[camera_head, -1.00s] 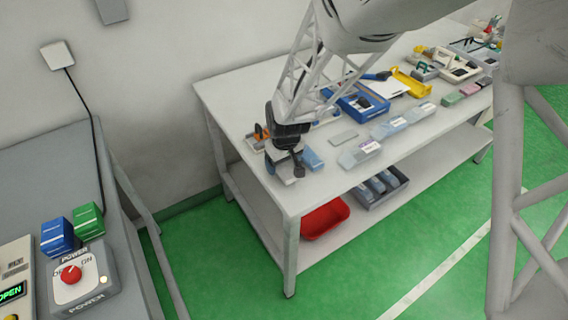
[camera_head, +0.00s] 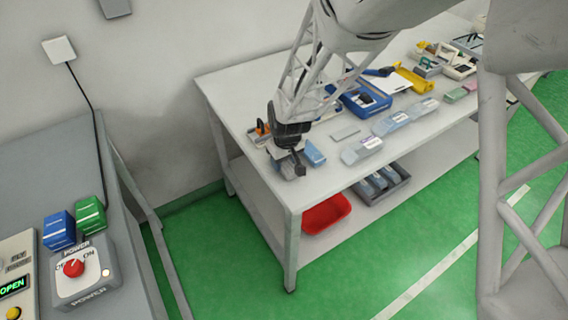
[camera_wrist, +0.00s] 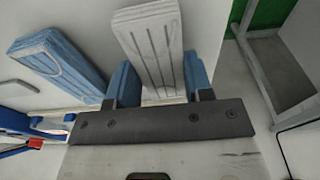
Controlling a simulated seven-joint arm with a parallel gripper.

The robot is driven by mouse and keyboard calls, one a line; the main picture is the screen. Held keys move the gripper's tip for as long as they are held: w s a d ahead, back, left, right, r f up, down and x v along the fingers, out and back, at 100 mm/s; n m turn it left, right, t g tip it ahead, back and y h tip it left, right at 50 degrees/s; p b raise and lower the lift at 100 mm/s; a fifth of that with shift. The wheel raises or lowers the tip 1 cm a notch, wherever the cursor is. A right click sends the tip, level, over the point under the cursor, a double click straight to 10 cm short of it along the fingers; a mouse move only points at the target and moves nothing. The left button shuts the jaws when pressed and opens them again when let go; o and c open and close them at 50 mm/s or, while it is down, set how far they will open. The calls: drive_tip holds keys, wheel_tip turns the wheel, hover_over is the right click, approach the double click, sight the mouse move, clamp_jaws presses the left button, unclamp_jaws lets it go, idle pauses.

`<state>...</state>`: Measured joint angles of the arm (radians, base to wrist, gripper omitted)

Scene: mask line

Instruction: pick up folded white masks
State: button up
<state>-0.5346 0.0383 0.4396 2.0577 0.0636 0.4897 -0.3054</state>
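A pale grey-white stack of folded masks (camera_wrist: 150,45) lies in the middle of the wrist view, ridged along its length. In the head view the white stack (camera_head: 290,171) is at the table's near left corner, partly hidden by my gripper (camera_head: 293,160). In the wrist view my gripper (camera_wrist: 162,80) has its blue fingers on either side of the stack's near end, apart; I cannot see whether they touch it. A blue mask stack (camera_wrist: 62,62) lies just left of it in the wrist view, and right of my gripper in the head view (camera_head: 314,153).
Clear-packed mask bundles (camera_head: 362,150) lie along the table's front edge. A blue tray (camera_head: 365,103) and a yellow tray (camera_head: 412,80) stand farther back. A red bin (camera_head: 325,214) and a grey crate (camera_head: 382,186) are on the lower shelf. The table's back left (camera_head: 235,95) is clear.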

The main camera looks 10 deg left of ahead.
drive_tip(key=c, duration=0.4)
drive_tip(key=shift+o, duration=0.2)
drive_tip(key=shift+r, duration=0.15)
drive_tip(key=shift+r, duration=0.4)
wheel_tip(320, 180, up, 3)
drive_tip(key=shift+s+f, duration=0.1)
drive_tip(key=shift+f, duration=0.05)
drive_tip(key=s+d+r, duration=0.1)
drive_tip(key=s+d, duration=0.7)
drive_tip(key=s, duration=0.5)
drive_tip(key=shift+s, duration=0.35)
drive_tip(key=shift+r, duration=0.1)
drive_tip(key=shift+w, duration=0.1)
